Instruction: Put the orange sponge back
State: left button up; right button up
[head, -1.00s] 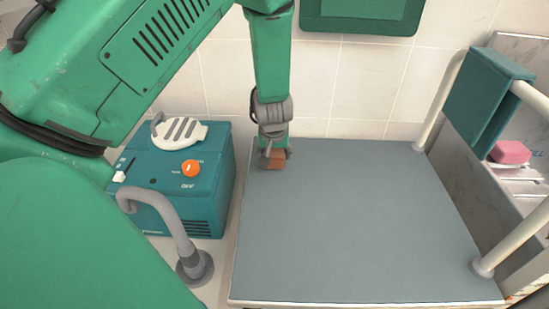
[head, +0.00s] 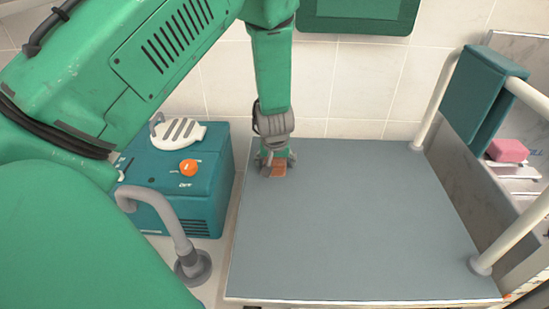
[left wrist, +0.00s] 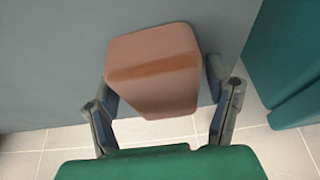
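The orange sponge (head: 278,170) is a small brownish-orange block at the far left corner of the grey tabletop (head: 350,220). It appears to rest on that surface. My left gripper (head: 276,160) points down over it from above. In the left wrist view the sponge (left wrist: 155,70) sits between the two spread fingers of my left gripper (left wrist: 163,95), with narrow gaps visible beside its near part. The fingers look open around it, not clamped. My right gripper is not in view.
A teal machine (head: 180,185) with an orange knob (head: 188,167) stands left of the table. White rails and a teal box (head: 480,100) border the right side. A pink block (head: 508,150) lies beyond them. Most of the tabletop is clear.

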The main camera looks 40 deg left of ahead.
aim_at(274, 161)
pick_arm(q)
jog(key=shift+d+r, duration=0.2)
jog(key=shift+r, duration=0.05)
jog(key=v, duration=0.2)
jog(key=p+v, duration=0.1)
jog(key=v, duration=0.2)
jog(key=a+v, duration=0.1)
jog(key=v, duration=0.1)
jog(key=shift+s+r, duration=0.1)
jog(key=shift+r, duration=0.15)
jog(key=v, duration=0.2)
jog(key=p+v, duration=0.1)
jog(key=v, duration=0.1)
jog(key=shift+d+f, duration=0.15)
jog(key=shift+d, duration=0.25)
jog(key=shift+a, duration=0.2)
jog(key=shift+s+d+r, duration=0.1)
jog(key=shift+r, duration=0.1)
